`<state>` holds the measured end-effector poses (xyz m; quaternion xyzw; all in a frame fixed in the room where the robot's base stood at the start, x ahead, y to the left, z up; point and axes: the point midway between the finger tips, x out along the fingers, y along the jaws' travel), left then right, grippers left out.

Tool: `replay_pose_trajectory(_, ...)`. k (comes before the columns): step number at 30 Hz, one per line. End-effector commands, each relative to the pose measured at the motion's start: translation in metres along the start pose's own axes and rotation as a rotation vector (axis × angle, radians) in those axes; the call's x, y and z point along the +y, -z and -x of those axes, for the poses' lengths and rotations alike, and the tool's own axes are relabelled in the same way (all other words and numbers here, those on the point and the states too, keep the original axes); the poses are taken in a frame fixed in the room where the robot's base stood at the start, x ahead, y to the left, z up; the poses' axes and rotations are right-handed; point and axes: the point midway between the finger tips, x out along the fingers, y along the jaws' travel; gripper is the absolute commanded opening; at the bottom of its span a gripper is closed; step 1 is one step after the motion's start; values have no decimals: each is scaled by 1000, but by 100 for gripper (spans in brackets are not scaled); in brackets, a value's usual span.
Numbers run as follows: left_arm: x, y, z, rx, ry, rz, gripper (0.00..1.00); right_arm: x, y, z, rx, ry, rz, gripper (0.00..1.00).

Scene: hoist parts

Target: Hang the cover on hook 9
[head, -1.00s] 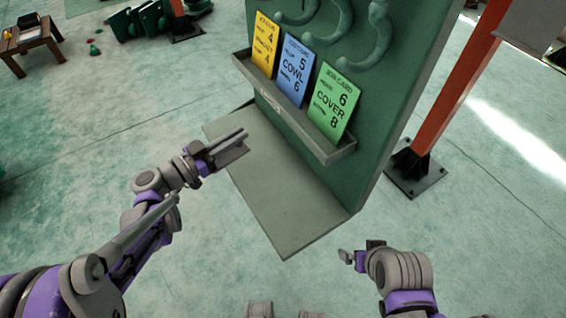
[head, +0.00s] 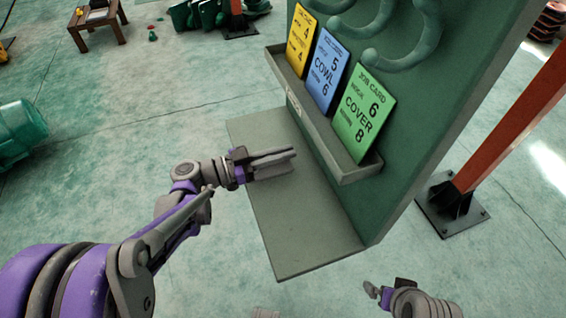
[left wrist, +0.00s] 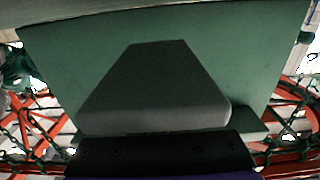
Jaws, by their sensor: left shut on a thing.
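My left gripper (head: 272,163) is in front of the green board (head: 430,140), above the grey base plate (head: 290,240). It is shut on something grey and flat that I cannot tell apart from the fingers. In the left wrist view a dark grey tapered shape (left wrist: 155,90) fills the middle, with green behind it. Several curved green hooks (head: 405,50) stick out at the top of the board; no hook number shows. A green job card reading COVER (head: 362,112) stands in the board's tray. My right gripper (head: 378,293) is low in view, its jaw gap unclear.
The tray (head: 340,160) also holds a blue COWL card (head: 326,72) and a yellow card (head: 301,42). An orange post (head: 500,140) stands right of the board. A green machine (head: 18,130) and a small wooden table (head: 97,22) are to the left, with open floor between.

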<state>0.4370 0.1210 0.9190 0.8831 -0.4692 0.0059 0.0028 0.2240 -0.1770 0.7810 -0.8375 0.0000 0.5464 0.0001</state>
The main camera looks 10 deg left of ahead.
Motion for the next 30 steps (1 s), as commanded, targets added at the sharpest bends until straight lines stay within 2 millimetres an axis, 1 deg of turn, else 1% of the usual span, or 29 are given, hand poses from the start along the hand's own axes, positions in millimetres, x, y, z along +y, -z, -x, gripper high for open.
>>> replay_pose_trajectory(3,0,-18,0,0,0,1,0,0,-3,-7,-2,0,0,100)
replay_pose_trajectory(6,0,-32,0,0,0,1,0,0,-5,-11,-4,0,0,100)
replay_pose_trajectory(8,0,-34,0,1,0,1,0,0,-5,-12,-4,0,0,100)
replay_pose_trajectory(14,0,-32,0,1,0,0,0,0,-4,-11,-4,0,0,100)
replay_pose_trajectory(18,0,-37,0,1,0,0,0,0,-6,-14,-5,0,0,100)
replay_pose_trajectory(19,0,-37,0,0,0,0,13,0,-6,-13,-5,0,0,100)
replay_pose_trajectory(23,0,-36,0,0,0,0,37,0,-5,-13,-5,0,0,100)
replay_pose_trajectory(24,0,-36,0,0,0,0,40,0,-5,-13,-5,0,0,100)
replay_pose_trajectory(30,0,-36,0,0,0,0,40,0,-5,-13,-5,0,0,100)
